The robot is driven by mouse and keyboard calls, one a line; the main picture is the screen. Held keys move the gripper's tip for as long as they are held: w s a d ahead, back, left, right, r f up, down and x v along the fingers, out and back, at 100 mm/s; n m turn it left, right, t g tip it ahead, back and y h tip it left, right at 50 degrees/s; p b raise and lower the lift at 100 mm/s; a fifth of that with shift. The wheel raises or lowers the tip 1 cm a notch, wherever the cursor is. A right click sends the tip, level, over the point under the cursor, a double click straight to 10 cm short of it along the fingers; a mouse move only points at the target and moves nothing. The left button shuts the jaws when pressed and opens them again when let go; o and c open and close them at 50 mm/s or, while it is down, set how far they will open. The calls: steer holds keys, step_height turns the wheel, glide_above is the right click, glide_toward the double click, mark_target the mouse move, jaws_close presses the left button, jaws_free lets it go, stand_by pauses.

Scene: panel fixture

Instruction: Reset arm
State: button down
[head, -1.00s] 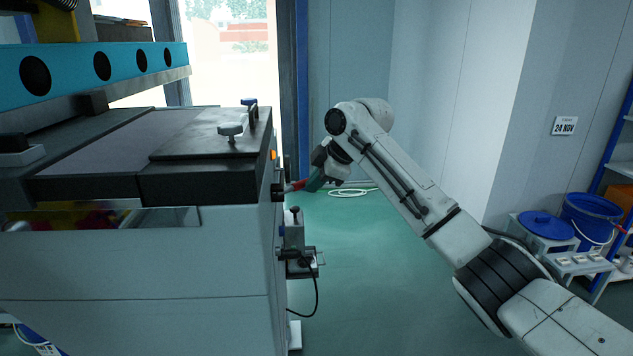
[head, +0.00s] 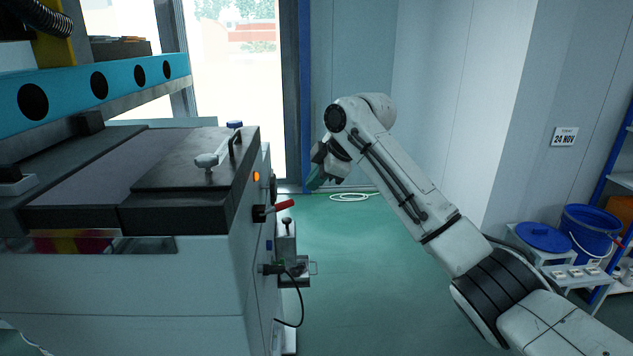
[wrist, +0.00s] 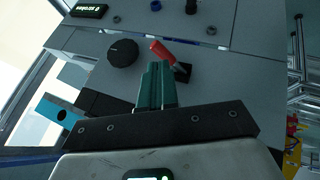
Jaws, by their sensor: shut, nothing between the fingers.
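My gripper (head: 315,180) has green fingers. In the head view they are to the right of the machine's side panel and apart from it. In the wrist view my gripper (wrist: 155,72) has its fingers pressed together with nothing between them. A red-tipped switch handle (head: 284,205) sticks out from the panel, below and left of the fingers. The red handle also shows in the wrist view (wrist: 161,50), just beyond the fingertips. My arm is bent, rising from the lower right with the wrist folded down.
The machine (head: 130,275) fills the left side, with a clamp handle (head: 212,157) on top. A connector box with a cable (head: 290,268) juts from its side. A round black knob (wrist: 122,52) is on the panel. A blue bucket (head: 590,228) stands right.

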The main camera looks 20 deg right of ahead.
steer(key=s+a+f+m+g+b, duration=0.1)
steer(key=s+a+f+m, duration=0.2)
steer(key=s+f, duration=0.55)
steer(key=s+a+f+m+b, duration=0.1)
steer(key=s+a+f+m, duration=0.15)
steer(key=s+f, duration=0.65)
steer(key=s+a+f+m+g+b, duration=0.15)
steer(key=s+a+f, duration=0.25)
steer(key=f, duration=0.9)
steer(key=s+d+f+m+g+h, duration=0.1)
steer(key=s+d+f+m, duration=0.2)
steer(key=s, duration=0.7)
steer(key=s+d+f+m+g+h+b, duration=0.1)
steer(key=s+d+f+m, duration=0.1)
steer(key=s, duration=0.9)
steer(key=s+d+f+m+g+h, duration=0.1)
steer(key=s+d+f+m, duration=0.2)
steer(key=s, duration=0.8)
step_height(320, 180, down, 2)
steer(key=shift+d+f+m+h+b, duration=0.15)
steer(key=shift+d+m+h+b, duration=0.2)
steer(key=shift+d, duration=0.5)
steer(key=shift+s, duration=0.1)
